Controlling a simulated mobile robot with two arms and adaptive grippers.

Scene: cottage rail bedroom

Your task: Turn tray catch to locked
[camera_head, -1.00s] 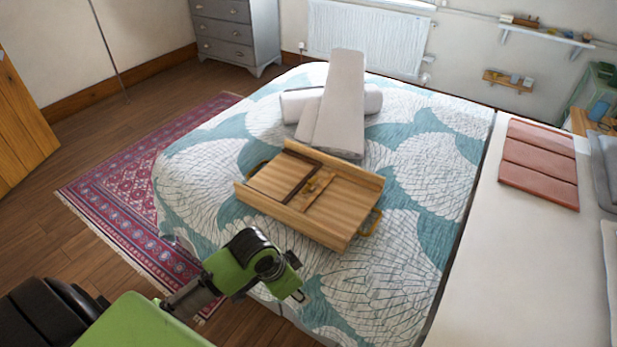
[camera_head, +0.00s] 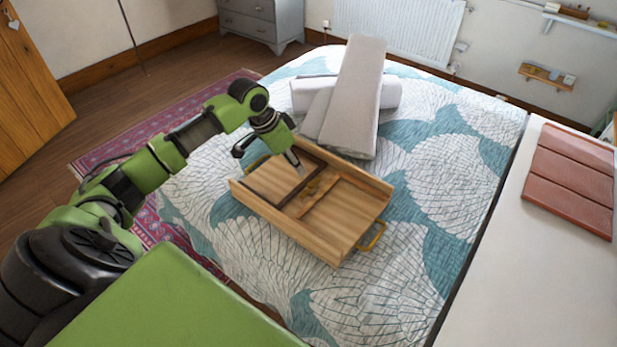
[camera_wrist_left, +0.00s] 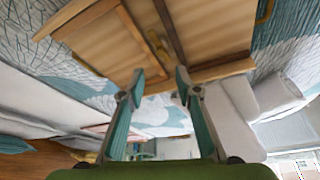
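A wooden tray (camera_head: 282,225) with raised sides and brass end handles lies on the bed, and it also shows in the wrist view (camera_wrist_left: 215,70). A dark crossbar and a lighter wooden strip cross its floor. A small brass-coloured catch (camera_head: 311,188) sits between them near the middle; the wrist view shows it too (camera_wrist_left: 158,42), partly blurred. I cannot tell its exact setting. My left gripper (camera_head: 269,161) is over the tray's far left part, left of the catch. Its fingers (camera_wrist_left: 160,75) are apart, with nothing between them. My right gripper is not in view.
Grey folded cushions (camera_head: 350,100) and a bolster stand just behind the tray. The patterned bedspread (camera_head: 400,270) is clear in front and to the right.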

